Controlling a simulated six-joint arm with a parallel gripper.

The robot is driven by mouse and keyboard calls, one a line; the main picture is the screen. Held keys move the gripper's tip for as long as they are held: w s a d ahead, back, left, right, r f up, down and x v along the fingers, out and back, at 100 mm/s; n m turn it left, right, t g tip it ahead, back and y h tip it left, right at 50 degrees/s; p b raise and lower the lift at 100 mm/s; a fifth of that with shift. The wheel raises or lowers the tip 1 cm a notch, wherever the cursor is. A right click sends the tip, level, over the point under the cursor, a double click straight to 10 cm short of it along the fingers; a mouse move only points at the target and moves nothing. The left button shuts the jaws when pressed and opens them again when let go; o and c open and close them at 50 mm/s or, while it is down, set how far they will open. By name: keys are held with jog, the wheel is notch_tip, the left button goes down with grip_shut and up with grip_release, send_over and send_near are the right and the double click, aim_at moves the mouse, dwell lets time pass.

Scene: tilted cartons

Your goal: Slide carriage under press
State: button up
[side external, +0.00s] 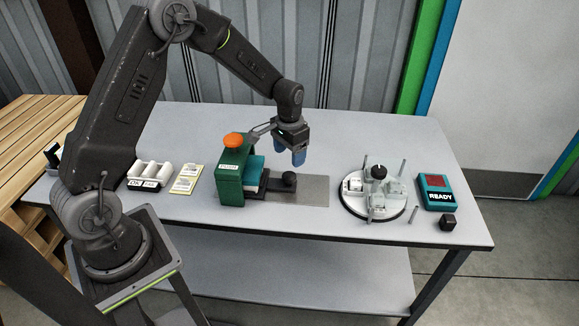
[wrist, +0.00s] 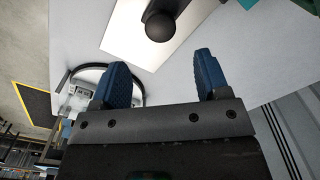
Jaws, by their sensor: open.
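The green press (side external: 230,180) with an orange knob on top (side external: 234,140) stands near the middle of the table. The dark carriage (side external: 270,188), with a round black knob (side external: 289,179), lies at the press's right side. A teal block (side external: 254,168) shows at the press opening. The carriage's knob also shows at the top of the wrist view (wrist: 160,27). My gripper (side external: 298,160) has blue fingers and hangs above and behind the knob, apart from it. In the wrist view my gripper (wrist: 158,82) is open with nothing between its fingers.
A metal plate (side external: 314,191) extends right of the carriage. A white tray (side external: 150,172) and yellow cards (side external: 186,180) lie left of the press.

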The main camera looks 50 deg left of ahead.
aim_at(290, 174)
notch_tip(290, 174, up, 6)
jog(key=shift+r, duration=0.15)
dwell(0.3)
notch_tip(290, 174, down, 14)
jog(key=n, duration=0.6)
jog(key=shift+w+a, duration=0.1)
jog(key=shift+w, duration=0.05)
jog(key=shift+c, duration=0.4)
